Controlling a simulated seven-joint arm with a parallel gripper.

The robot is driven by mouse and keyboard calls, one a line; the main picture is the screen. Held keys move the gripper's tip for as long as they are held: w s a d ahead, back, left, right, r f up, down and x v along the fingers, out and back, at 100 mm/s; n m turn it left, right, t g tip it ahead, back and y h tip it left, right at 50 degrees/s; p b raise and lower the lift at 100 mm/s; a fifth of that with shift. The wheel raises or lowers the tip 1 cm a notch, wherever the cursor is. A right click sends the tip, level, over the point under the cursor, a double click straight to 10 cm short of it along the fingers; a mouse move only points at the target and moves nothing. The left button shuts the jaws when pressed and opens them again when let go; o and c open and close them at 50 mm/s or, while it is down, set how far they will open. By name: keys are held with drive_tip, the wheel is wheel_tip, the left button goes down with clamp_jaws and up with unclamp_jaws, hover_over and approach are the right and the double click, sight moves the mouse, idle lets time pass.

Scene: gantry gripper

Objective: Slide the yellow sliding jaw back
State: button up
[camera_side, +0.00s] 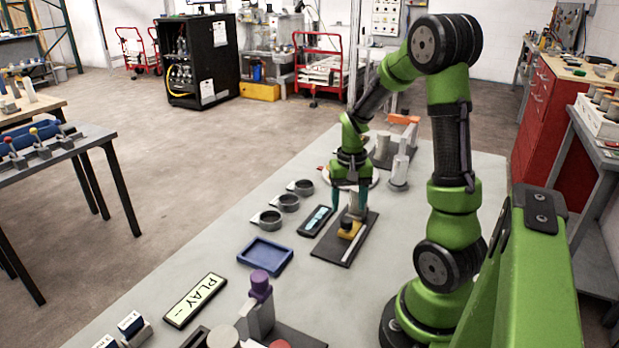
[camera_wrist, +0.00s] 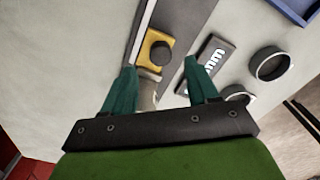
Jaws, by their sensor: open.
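The yellow sliding jaw (camera_side: 349,229) sits on a long dark base plate (camera_side: 330,248) with a pale rail along one side. In the wrist view the jaw (camera_wrist: 149,62) is a yellow block with a dark round knob on top. My gripper (camera_side: 349,210) is over the plate, pointing down, close to the jaw. Its two teal fingers (camera_wrist: 160,66) are apart in the wrist view. A pale grey post-like part (camera_wrist: 147,92) shows between the fingers, partly hidden by my gripper. I cannot tell whether the fingers touch the jaw.
A dark panel with a light blue display (camera_side: 318,219) lies left of the plate. Several round grey holders (camera_side: 268,219) stand farther left. A blue tray (camera_side: 265,256) and a purple-topped part (camera_side: 260,290) are nearer the camera. Bare table lies between the tray and plate.

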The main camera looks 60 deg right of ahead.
sight(347, 220)
drive_tip(key=shift+f, duration=2.4)
clamp_jaws()
